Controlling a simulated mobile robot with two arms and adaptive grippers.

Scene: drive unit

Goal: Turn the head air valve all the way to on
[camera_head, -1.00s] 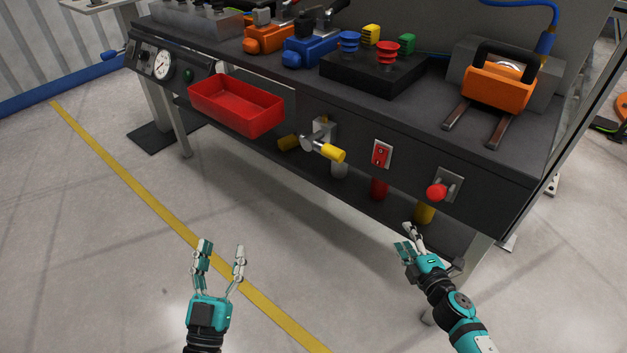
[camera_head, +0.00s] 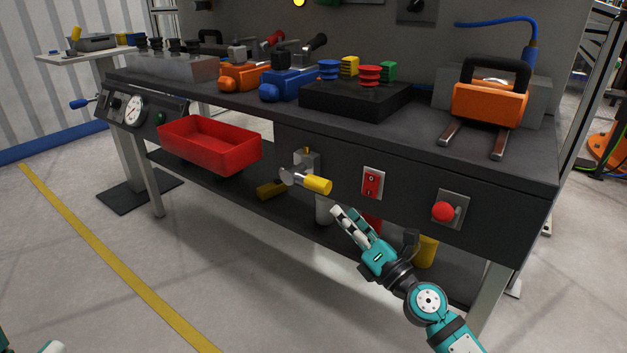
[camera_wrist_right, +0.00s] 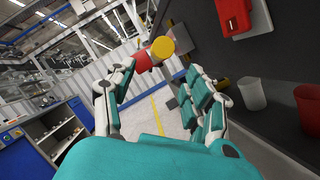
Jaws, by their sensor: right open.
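A valve with a yellow handle (camera_head: 316,185) sits on the front panel of the bench. Its metal stem and bracket (camera_head: 306,162) show behind the handle, which points toward me and to the right. My right gripper (camera_head: 345,213) is open and empty, just below and right of the handle, and does not appear to touch it. In the right wrist view the yellow handle end (camera_wrist_right: 162,47) shows ahead, between and beyond the spread fingers (camera_wrist_right: 162,80). Of my left gripper (camera_head: 48,347) only a bit shows at the bottom left corner, so its state is hidden.
A red tray (camera_head: 210,147) hangs left of the valve. A red switch (camera_head: 372,183) and a red knob (camera_head: 443,212) are to its right. A gauge (camera_head: 135,110) and a blue-handled lever (camera_head: 80,103) are at far left. The floor in front is clear.

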